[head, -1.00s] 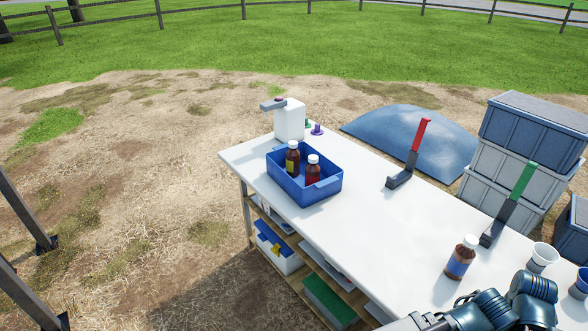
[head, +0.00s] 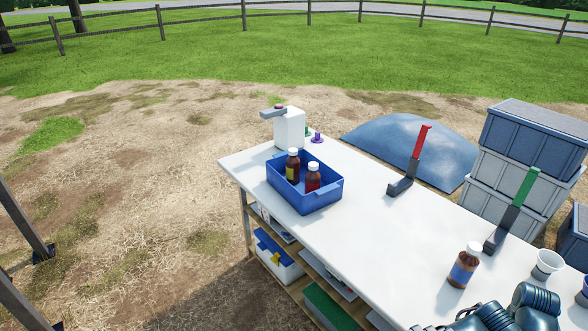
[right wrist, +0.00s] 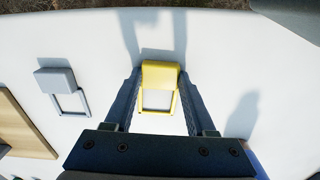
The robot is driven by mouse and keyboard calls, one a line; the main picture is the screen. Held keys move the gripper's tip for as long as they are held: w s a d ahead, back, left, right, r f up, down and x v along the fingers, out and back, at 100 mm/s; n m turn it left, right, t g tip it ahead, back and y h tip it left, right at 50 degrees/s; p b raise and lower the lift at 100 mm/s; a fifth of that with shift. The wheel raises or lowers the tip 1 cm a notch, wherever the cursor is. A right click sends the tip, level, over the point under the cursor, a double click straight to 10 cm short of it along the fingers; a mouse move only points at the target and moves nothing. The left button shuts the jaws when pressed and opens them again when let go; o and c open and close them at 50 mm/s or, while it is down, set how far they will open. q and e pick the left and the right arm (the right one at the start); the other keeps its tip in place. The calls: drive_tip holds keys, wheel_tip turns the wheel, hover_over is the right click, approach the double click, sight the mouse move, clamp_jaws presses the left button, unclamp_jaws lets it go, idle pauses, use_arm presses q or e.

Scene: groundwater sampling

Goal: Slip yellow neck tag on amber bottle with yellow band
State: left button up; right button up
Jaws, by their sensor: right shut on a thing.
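The amber bottle with the yellow band (head: 292,172) stands upright in the blue tray (head: 320,200) at the table's far end in the head view, its white cap on. The yellow neck tag (right wrist: 160,75) is between the fingers of my right gripper (right wrist: 158,92) in the right wrist view. The gripper is shut on it, and the tag's open frame points toward the camera. Its height above the white surface is hard to judge. In the head view only my right arm shows at the bottom right edge. My left gripper is not in view.
A red-banded bottle (head: 313,178) shares the tray. A blue-banded bottle (head: 464,268) stands near the right arm. Red (head: 416,155) and green (head: 517,202) upright holders and a cup (head: 546,264) line the far side. A grey tag (right wrist: 60,88) lies left. Mid-table is clear.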

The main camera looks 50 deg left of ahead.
drive_tip(key=shift+r+p, duration=2.9)
drive_tip(key=shift+r, duration=0.1)
